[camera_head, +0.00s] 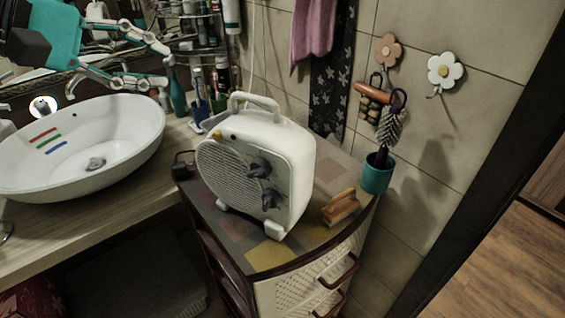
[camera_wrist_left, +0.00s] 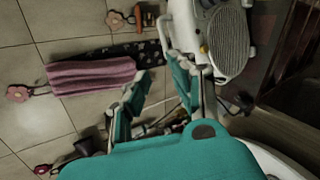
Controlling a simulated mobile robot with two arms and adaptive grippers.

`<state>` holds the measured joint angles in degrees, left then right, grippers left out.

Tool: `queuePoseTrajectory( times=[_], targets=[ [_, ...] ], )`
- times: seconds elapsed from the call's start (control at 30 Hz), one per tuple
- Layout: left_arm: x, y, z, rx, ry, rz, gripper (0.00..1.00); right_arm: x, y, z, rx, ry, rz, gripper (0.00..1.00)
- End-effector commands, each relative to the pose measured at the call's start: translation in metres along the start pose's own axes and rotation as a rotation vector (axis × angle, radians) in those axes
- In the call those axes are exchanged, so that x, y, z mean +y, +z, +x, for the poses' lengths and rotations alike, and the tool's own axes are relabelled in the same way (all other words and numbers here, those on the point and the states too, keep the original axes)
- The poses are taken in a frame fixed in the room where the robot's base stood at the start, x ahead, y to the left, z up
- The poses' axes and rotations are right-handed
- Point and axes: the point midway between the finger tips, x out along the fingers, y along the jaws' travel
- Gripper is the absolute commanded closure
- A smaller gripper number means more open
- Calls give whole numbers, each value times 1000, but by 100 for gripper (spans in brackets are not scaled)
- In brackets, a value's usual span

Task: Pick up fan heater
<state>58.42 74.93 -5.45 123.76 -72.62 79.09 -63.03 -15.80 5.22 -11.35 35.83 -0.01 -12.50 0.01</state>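The cream fan heater (camera_head: 292,150) stands upright on the small dark-edged cabinet (camera_head: 262,258) in the head view. It has a carrying handle (camera_head: 256,101) on top, a round grille and two dark knobs on its front. My left gripper (camera_head: 166,64) is open and empty above the back of the basin, left of and apart from the heater. In the left wrist view its spread fingers (camera_wrist_left: 152,88) show, with part of the heater (camera_wrist_left: 222,38) at the upper right. My right gripper is in neither view.
A white basin (camera_head: 83,147) sits on the counter left of the heater. Toothbrushes in a cup (camera_head: 201,108) and bottles stand behind it. A wooden brush (camera_head: 341,207) and a teal cup (camera_head: 378,173) are right of the heater. A pink towel (camera_head: 312,30) hangs on the wall.

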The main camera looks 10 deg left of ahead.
Motion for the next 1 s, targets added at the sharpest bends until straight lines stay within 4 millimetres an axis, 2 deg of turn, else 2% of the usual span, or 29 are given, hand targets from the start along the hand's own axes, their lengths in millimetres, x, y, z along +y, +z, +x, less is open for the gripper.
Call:
queuePoseTrajectory(
  times=[0.07, 0.17, 0.3, 0.4, 0.6, 0.8, 1.0],
  targets=[
    [-3, 0, 0, 37, -5, 40, 76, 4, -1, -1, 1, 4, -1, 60],
    [-2, 0, 14, 36, -9, 44, 76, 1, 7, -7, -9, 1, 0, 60],
    [-2, 1, 44, 30, -10, 40, 76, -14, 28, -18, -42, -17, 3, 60],
    [-1, 0, 66, 30, -9, 39, 76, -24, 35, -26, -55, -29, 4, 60],
    [-2, -2, 103, 29, -6, 36, 76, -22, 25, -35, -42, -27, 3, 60],
    [-3, -3, 118, 32, -6, 36, 76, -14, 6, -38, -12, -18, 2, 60],
    [-4, -2, 142, 29, -8, 34, 76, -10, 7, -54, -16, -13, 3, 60]
  ],
)
